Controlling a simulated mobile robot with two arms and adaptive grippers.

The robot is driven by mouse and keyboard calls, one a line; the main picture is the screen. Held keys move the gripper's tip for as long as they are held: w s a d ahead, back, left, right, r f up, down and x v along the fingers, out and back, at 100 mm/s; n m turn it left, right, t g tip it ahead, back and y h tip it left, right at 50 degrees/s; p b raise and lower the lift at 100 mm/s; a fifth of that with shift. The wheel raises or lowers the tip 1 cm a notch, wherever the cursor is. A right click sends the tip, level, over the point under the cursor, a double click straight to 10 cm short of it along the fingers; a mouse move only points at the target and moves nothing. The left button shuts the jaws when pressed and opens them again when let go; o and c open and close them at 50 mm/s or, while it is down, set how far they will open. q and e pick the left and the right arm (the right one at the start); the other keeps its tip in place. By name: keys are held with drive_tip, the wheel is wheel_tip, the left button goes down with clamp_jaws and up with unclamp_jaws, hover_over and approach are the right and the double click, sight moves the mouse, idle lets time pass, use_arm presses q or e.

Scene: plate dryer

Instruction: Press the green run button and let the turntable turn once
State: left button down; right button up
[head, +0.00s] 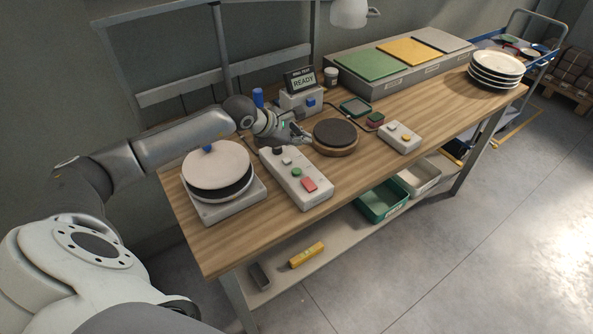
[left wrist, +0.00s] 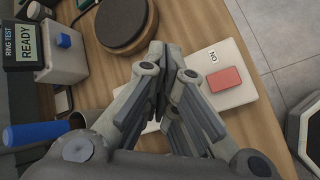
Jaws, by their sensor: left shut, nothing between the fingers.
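The pale control box (head: 322,193) lies on the bench with a black knob, a white button, the green run button (head: 297,172) and a red button (head: 309,184) in a row. The turntable (head: 336,133), a dark disc on a wooden base, stands behind it, bare on top. My left gripper (head: 306,139) is shut and empty, above the far end of the box, beside the turntable. In the left wrist view my fingers (left wrist: 165,50) cover the green button; the red button (left wrist: 224,79) shows to their right. My right gripper is out of view.
A small display (head: 301,79) reads "RING TEST READY". A second button box (head: 399,137) sits right of the turntable. More plates (head: 495,66) stand at the far right. The front right of the bench is clear.

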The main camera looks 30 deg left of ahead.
use_arm(q)
drive_tip(key=b, duration=0.4)
hover_over(299, 172)
wheel_tip(299, 172, down, 8)
drive_tip(key=shift+r, duration=0.15)
drive_tip(key=shift+f+b, duration=0.3)
drive_tip(key=shift+f, duration=0.1)
idle(0.8)
drive_tip(key=shift+f+b, duration=0.4)
drive_tip(key=shift+b, duration=0.2)
